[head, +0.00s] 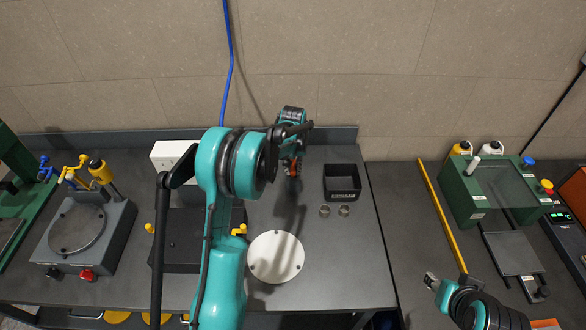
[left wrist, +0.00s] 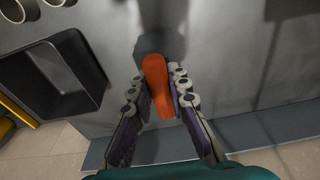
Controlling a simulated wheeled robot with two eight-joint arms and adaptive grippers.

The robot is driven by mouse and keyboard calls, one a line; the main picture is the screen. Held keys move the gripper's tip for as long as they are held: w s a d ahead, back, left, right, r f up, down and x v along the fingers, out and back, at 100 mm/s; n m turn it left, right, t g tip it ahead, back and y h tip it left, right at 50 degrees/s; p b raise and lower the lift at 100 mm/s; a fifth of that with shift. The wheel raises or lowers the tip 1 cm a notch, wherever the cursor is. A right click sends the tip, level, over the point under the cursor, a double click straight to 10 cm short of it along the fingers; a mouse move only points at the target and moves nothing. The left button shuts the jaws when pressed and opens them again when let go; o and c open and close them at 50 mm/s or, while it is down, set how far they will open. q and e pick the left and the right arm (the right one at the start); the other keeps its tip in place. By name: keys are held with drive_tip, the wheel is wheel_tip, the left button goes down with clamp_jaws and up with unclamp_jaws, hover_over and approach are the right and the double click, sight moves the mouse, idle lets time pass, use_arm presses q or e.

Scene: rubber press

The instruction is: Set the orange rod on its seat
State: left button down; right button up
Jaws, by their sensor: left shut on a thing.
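My left gripper (head: 292,160) hangs over the back part of the dark table, left of the black tray. In the left wrist view its two fingers (left wrist: 158,95) are shut on the orange rod (left wrist: 158,85), one on each side. In the head view only a small orange part of the rod (head: 291,171) shows below the gripper. A dark shadow lies by the rod's end; I cannot tell how far it is above the table. My right gripper (head: 432,282) is at the lower right, away from the rod; its jaw opening is unclear. I cannot make out which part is the rod's seat.
The black tray (head: 342,196) has two metal rings (head: 334,211) in front. A white round plate (head: 276,258) with small dark spots lies nearer. My left arm partly hides a dark device (head: 180,240). A grey machine (head: 84,235) stands left; a yellow bar (head: 442,215) lies right.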

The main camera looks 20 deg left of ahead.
use_arm(q)
drive_tip(key=shift+f, duration=0.15)
drive_tip(key=c, duration=0.9)
unclamp_jaws()
drive_tip(key=shift+r+p, duration=1.85)
drive_tip(key=shift+r, duration=1.65)
